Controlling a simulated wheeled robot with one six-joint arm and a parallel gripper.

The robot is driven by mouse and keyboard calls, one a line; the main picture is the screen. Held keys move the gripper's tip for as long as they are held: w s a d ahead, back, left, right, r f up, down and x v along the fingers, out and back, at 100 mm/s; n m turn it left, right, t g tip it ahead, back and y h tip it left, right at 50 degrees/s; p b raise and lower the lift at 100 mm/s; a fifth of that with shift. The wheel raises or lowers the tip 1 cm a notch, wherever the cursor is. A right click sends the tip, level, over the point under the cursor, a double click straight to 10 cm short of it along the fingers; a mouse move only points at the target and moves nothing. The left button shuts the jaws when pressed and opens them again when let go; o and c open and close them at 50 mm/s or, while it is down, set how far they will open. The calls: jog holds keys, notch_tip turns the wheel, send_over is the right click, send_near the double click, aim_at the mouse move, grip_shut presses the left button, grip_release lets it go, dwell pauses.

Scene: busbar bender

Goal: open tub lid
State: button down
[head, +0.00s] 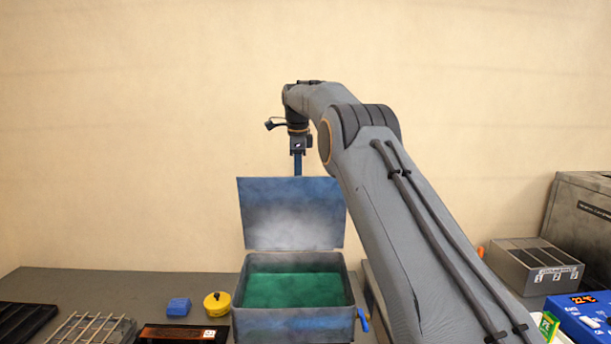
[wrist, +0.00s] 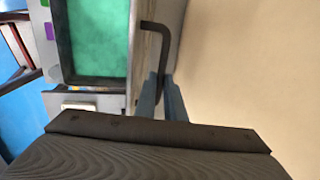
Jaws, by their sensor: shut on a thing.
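The tub (head: 292,326) is a blue-grey metal box with green contents (head: 292,290). Its lid (head: 292,212) stands raised, roughly upright, at the back of the tub, so the inside shows. My gripper (head: 298,165) points down at the lid's top edge in the head view, its fingertips partly hidden behind the lid. In the wrist view, my gripper (wrist: 162,92) is shut on the lid's dark bent handle (wrist: 164,50), which runs down between the fingers. The tub's green inside (wrist: 97,35) shows at the upper left there.
Left of the tub are a yellow round pot (head: 217,304), a blue block (head: 179,307) and a wire rack (head: 92,328). A blue lever (head: 363,320) sticks out at the tub's right. A grey slotted box (head: 533,264) stands at right. The wall rises behind the lid.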

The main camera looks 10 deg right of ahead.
jog(key=shift+w+f+p, duration=0.35)
jog(key=shift+w+f, duration=0.25)
jog(key=shift+w, duration=0.25)
jog(key=c, duration=2.1)
grip_release()
jog(key=shift+o, duration=1.3)
jog(key=shift+w, duration=0.2)
jog(key=shift+d+r, duration=0.15)
jog(key=shift+r, duration=0.05)
jog(key=shift+s, duration=0.15)
